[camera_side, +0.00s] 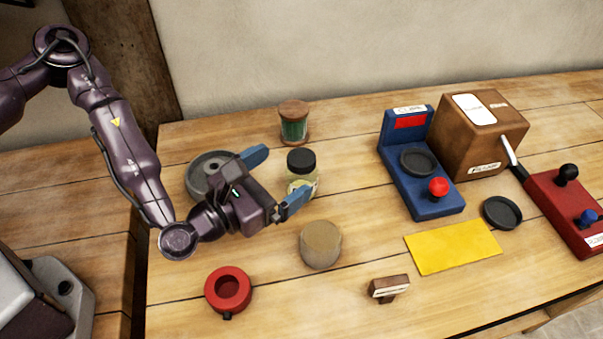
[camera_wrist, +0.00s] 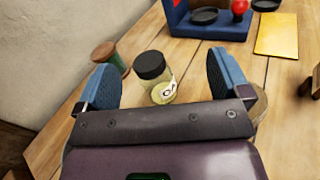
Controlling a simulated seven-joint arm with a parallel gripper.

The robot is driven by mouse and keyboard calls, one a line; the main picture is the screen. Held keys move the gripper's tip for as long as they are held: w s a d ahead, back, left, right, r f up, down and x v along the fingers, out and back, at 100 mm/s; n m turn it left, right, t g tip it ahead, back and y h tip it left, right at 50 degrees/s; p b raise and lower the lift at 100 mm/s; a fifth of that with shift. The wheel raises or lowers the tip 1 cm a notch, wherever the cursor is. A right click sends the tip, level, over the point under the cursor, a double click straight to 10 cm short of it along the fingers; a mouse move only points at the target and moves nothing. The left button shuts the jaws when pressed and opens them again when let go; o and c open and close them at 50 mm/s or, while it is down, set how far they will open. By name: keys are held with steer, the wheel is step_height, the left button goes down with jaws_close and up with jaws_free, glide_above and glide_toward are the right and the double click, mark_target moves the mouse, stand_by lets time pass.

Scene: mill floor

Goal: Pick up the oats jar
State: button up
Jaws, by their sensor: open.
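A clear jar with a black lid and a pale label (camera_side: 301,186) stands upright on the wooden table; its contents look pale, and I take it for the oats jar.
A green spool-like item with wooden ends (camera_side: 294,124) stands behind the jar. A tan round container (camera_side: 320,246) stands in front. A grey dish (camera_side: 203,178) lies beneath my gripper. A red ring (camera_side: 228,290) lies front left.

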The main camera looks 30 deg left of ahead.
mark_target(291, 180)
steer(key=f+n, duration=0.1)
steer(key=f, duration=0.1)
steer(key=a+f+n+y, duration=0.1)
steer(key=f, duration=0.2)
steer(key=w+a+f+y, duration=0.1)
steer(key=f, duration=0.1)
steer(key=shift+w+a+f+n+t, duration=0.1)
steer(key=shift+f+n+t, duration=0.1)
steer(key=shift+n+t, duration=0.15)
steer(key=shift+w+f, duration=0.2)
steer(key=shift+w, duration=0.65)
steer(key=shift+w+d, duration=0.2)
steer(key=shift+w, duration=0.75)
steer(key=shift+w+d, duration=0.15)
steer(key=shift+w, duration=0.85)
steer(key=shift+w+d, duration=0.2)
steer(key=shift+w, duration=0.75)
steer(key=c, duration=1.2)
steer(key=shift+r, duration=0.15)
